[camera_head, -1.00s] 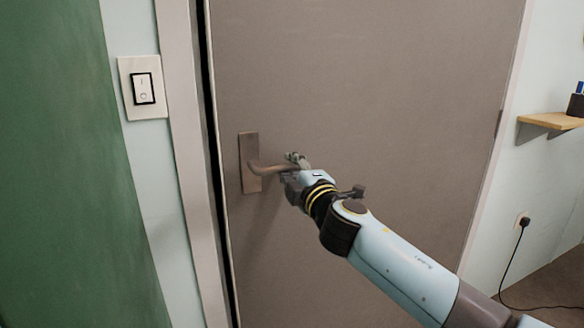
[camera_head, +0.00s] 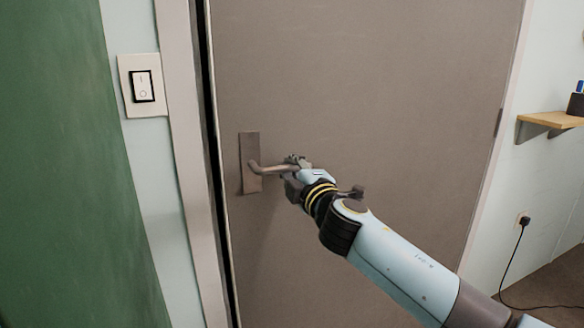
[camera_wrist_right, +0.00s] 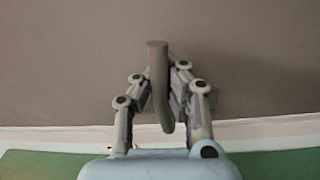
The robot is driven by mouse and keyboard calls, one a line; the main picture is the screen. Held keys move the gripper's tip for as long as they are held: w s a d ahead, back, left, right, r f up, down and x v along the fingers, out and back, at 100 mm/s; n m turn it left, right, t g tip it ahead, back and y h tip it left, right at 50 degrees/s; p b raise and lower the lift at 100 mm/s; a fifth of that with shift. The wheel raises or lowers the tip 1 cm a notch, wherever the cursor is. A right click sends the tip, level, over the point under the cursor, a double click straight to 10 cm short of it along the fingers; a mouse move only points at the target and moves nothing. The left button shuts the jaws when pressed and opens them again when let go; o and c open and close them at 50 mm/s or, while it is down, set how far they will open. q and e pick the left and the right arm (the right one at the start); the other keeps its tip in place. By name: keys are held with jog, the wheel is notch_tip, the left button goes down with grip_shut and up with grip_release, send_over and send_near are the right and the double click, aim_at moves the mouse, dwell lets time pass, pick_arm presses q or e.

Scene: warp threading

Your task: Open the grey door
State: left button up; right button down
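The grey door (camera_head: 370,90) fills the middle of the head view, with a dark strip between its left edge and the frame. Its lever handle (camera_head: 270,168) sticks out to the right from a plate (camera_head: 250,180) near that edge, roughly level. My right gripper (camera_head: 297,168) is at the handle's free end. In the right wrist view, the handle (camera_wrist_right: 158,75) lies between the two fingers of this gripper (camera_wrist_right: 161,92), whose pads appear to be against it on both sides. My left gripper is not in view.
A pale door frame (camera_head: 185,150) and a light switch (camera_head: 143,87) are left of the door, beside a green panel (camera_head: 60,150). On the right wall are a small wooden shelf (camera_head: 550,121) and a plugged-in cable (camera_head: 508,265).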

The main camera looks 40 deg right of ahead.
aim_at(279, 178)
jog(key=shift+w+a+f+m+h+b, duration=0.1)
jog(key=shift+a+f+m+b, duration=0.15)
jog(key=shift+f+m+b, duration=0.85)
jog(key=shift+w+a+f+m+h+b, duration=0.15)
jog(key=shift+f+m+b, duration=0.3)
jog(key=shift+m+b, duration=1.2)
jog(key=shift+s+a+f+m+h+b, duration=0.1)
jog(key=shift+a+f+m+b, duration=0.2)
jog(key=shift+f+m+b, duration=0.8)
jog(key=shift+r+b, duration=0.3)
jog(key=shift+b, duration=0.15)
